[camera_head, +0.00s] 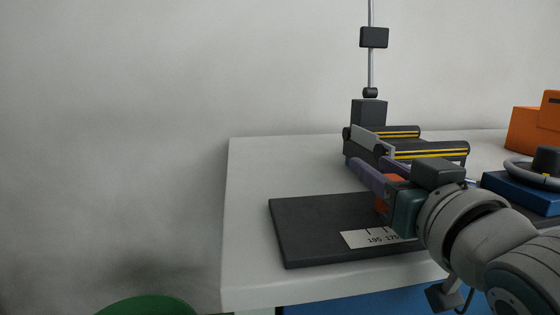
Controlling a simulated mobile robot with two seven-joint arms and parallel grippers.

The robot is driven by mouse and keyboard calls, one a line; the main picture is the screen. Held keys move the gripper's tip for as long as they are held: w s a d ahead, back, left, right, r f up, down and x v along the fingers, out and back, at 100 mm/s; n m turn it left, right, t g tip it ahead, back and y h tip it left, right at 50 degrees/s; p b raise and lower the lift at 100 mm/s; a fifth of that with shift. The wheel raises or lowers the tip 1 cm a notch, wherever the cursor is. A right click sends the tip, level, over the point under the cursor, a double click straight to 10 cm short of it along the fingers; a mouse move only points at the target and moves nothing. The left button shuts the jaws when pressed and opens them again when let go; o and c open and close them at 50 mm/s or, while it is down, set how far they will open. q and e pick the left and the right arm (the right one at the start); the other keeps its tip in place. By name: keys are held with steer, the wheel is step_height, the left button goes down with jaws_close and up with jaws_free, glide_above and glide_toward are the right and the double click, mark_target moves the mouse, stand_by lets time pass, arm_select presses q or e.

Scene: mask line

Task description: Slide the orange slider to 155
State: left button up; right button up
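The orange slider (381,205) shows as a small orange patch at the black board (310,230), partly hidden by my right gripper. A white scale label (360,239) with black tick marks and small numbers lies on the board's front part; the numbers are too small to read surely, and its right end is hidden by my gripper. My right gripper (388,190) comes in from the right and is over the board, right at the slider. Its fingertips are largely covered, so I cannot tell whether it is closed on the slider. My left gripper is not in view.
A dark machine with yellow-striped rollers (430,152) and a tall pole stands behind the board. A blue block with a grey ring (520,190) and orange boxes (525,130) are at the right. The white table's left part (250,200) is clear. A green round thing (148,306) is below.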

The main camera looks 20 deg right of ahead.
steer(key=shift+o, duration=1.4)
steer(key=p+v, duration=0.1)
steer(key=v, duration=0.7)
steer(key=shift+s, duration=0.3)
steer(key=shift+s+a, duration=0.15)
steer(key=shift+s, duration=0.5)
